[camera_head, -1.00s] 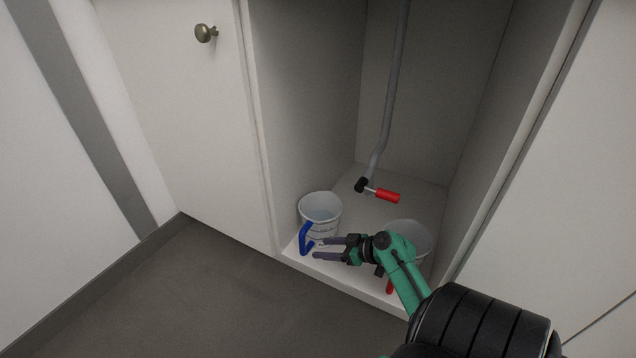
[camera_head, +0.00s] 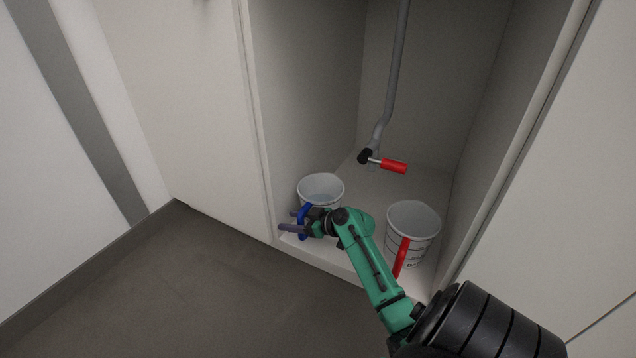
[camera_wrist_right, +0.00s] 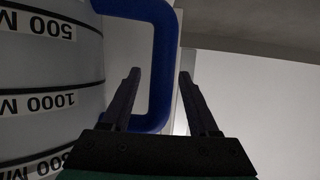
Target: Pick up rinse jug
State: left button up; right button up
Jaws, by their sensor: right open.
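Two white measuring jugs stand upright on the cabinet floor. One has a blue handle (camera_head: 303,222); its body (camera_head: 321,187) is at the left. The other jug (camera_head: 413,222) has a red handle (camera_head: 402,258) and stands at the right. I cannot tell from the lettering which is the rinse jug. My right gripper (camera_head: 286,221) is open at the blue handle. In the right wrist view, the fingers (camera_wrist_right: 160,75) lie on either side of the upright bar of the blue handle (camera_wrist_right: 165,55), with black volume marks on the jug wall (camera_wrist_right: 45,70). My left gripper is out of view.
A grey drain pipe (camera_head: 392,80) comes down at the back of the cabinet. A red valve lever (camera_head: 394,166) sticks out near its lower end. Cabinet walls close in both sides, and the floor in front (camera_head: 200,290) is clear.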

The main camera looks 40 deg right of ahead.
grip_shut()
dwell(1.2)
jog(key=shift+r, duration=0.15)
